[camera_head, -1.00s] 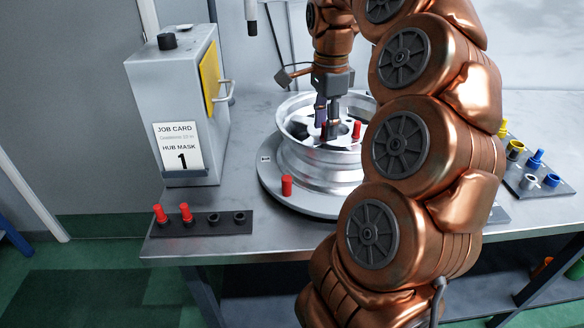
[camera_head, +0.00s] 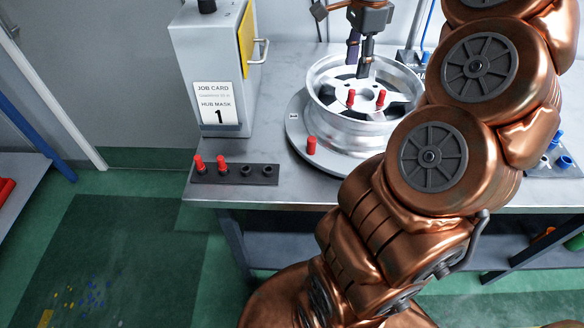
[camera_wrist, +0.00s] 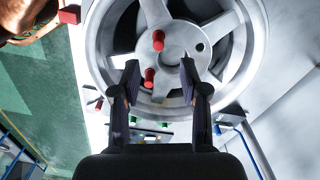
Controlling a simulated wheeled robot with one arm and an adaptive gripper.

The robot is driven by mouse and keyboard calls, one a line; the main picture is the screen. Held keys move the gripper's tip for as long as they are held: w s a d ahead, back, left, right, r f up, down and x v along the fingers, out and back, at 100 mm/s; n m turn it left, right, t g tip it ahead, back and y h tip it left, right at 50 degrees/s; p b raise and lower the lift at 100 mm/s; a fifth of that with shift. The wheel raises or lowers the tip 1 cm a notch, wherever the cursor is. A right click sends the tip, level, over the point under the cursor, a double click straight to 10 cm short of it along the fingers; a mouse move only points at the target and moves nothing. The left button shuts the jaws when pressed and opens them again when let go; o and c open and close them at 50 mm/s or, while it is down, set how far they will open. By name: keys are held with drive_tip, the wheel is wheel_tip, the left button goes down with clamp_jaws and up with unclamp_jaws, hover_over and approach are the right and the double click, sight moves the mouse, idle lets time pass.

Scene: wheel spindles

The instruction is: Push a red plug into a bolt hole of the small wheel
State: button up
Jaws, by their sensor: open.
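The silver wheel (camera_head: 322,108) lies face up on a round grey plate. Two red plugs stand upright in its hub, the left one (camera_head: 351,98) and the right one (camera_head: 381,98). In the wrist view these are the lower plug (camera_wrist: 149,77) and the upper plug (camera_wrist: 158,40); an empty bolt hole (camera_wrist: 200,47) shows to their right. My gripper (camera_head: 358,66) is above the hub, its fingers apart and empty. In the wrist view my gripper (camera_wrist: 159,68) has the lower plug showing between its fingertips, but the plug looks clear of both.
A red plug (camera_head: 311,146) stands near the plate's front edge. A dark rack (camera_head: 258,175) at the bench's front left holds two red plugs and has two empty sockets. A grey job-card box (camera_head: 213,75) stands left of the wheel. Blue parts (camera_head: 563,161) lie far right.

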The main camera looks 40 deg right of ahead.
sight(352, 90)
wheel_tip(352, 90, up, 2)
drive_tip(key=shift+r+p, duration=0.1)
drive_tip(key=shift+p, duration=0.65)
wheel_tip(352, 90, down, 10)
drive_tip(key=shift+p, duration=1.05)
drive_tip(key=shift+w+r+b, duration=0.1)
drive_tip(key=shift+r+b, duration=1.1)
drive_tip(key=shift+r, duration=2.5)
drive_tip(key=a+n, duration=0.2)
drive_tip(key=a, duration=0.1)
drive_tip(key=a+r+n+p, duration=0.1)
drive_tip(key=a+n, duration=0.1)
drive_tip(key=a, duration=0.1)
drive_tip(key=a+n, duration=0.2)
drive_tip(key=a, duration=0.1)
drive_tip(key=shift+w+r, duration=0.1)
drive_tip(key=shift+r, duration=0.2)
drive_tip(key=s+a+f+n+p, duration=0.2)
drive_tip(key=s+a+f+n, duration=0.1)
drive_tip(key=s+a+n, duration=0.4)
drive_tip(key=s+a+f+n+g+p, duration=0.1)
drive_tip(key=s+a+f+n+p, duration=0.1)
drive_tip(key=s+a+n, duration=0.5)
drive_tip(key=shift+s+a+f+n+g, duration=0.35)
drive_tip(key=shift+s+a+f, duration=0.2)
drive_tip(key=shift+a, duration=1.45)
